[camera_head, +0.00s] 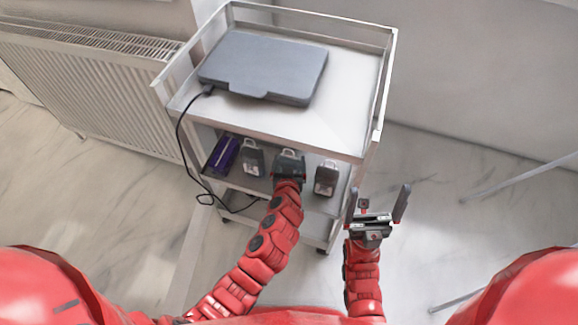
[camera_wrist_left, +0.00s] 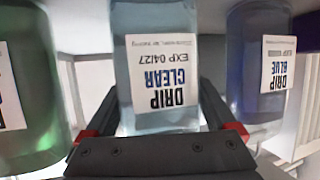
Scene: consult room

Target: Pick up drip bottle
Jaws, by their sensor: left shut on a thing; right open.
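Several bottles stand on the shelf under the cart's top. In the head view, a dark bottle (camera_head: 251,158) is to the left of my left gripper (camera_head: 289,172) and another (camera_head: 326,179) is to its right. In the left wrist view, my left gripper (camera_wrist_left: 158,115) is shut on the clear drip bottle (camera_wrist_left: 160,75), labelled DRIP CLEAR, with a finger on each side. A green bottle (camera_wrist_left: 28,100) and a blue bottle labelled DRIP BLUE (camera_wrist_left: 258,80) flank it. My right gripper (camera_head: 378,208) is open and empty, right of the cart.
The white cart (camera_head: 345,95) has a railed top with a grey flat device (camera_head: 265,65) and a hanging black cable (camera_head: 181,140). A purple box (camera_head: 223,154) lies on the bottle shelf's left. A radiator (camera_head: 100,75) stands left.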

